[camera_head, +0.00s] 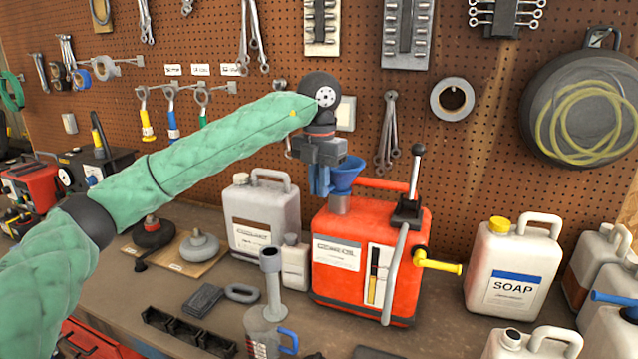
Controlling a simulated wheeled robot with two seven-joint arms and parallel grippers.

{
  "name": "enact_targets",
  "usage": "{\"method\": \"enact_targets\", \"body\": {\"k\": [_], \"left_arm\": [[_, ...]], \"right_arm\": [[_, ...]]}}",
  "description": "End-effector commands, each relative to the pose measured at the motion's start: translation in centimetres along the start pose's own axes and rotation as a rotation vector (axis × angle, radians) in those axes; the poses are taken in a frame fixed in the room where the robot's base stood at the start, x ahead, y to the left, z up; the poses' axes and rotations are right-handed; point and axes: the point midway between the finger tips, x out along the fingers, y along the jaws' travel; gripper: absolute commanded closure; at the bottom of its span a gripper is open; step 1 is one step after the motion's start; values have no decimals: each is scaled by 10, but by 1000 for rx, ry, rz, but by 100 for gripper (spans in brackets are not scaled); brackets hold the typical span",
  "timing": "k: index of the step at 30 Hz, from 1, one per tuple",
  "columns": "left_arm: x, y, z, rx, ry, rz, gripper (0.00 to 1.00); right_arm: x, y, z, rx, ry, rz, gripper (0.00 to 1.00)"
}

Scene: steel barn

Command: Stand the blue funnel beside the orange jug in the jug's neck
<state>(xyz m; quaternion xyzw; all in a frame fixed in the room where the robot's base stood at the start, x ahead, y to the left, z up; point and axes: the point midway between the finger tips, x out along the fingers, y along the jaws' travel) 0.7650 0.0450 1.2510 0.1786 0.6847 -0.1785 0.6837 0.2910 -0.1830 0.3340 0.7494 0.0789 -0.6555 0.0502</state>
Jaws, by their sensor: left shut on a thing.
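The orange jug (335,273) is a red-orange can with a white label, standing upright on the bench near the middle. Its short grey neck (340,206) sticks up at its top left. The blue funnel (348,174) is upright with its wide mouth up, directly over the neck. Its narrow lower end meets the neck's rim in the picture; I cannot tell whether it is inside or just above. My left gripper (320,180) is shut on the funnel at its left side, and its fingers hide part of it. My right gripper is not in view.
A black pump lever (409,210) and yellow spout (438,262) stick out from the jug's right. A grey jug (262,215) stands to its left, a soap jug (512,268) to its right, a measuring jug (268,325) in front. A tool pegboard is behind.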

Motion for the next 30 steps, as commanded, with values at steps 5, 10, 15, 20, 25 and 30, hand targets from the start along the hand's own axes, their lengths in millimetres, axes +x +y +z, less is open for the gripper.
{"method": "enact_targets", "body": {"k": [5, 10, 15, 20, 25, 30], "left_arm": [[3, 0, 0, 0, 0, 0, 100], [3, 0, 0, 0, 0, 0, 100], [3, 0, 0, 0, 0, 0, 67], [3, 0, 0, 0, 0, 0, 63], [3, 0, 0, 0, 0, 0, 63], [-10, 0, 0, -1, -2, 2, 63]], "right_arm": [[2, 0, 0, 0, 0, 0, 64], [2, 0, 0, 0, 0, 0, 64], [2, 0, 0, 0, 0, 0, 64], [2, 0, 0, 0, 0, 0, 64], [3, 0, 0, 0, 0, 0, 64], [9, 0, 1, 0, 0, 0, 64]]}}
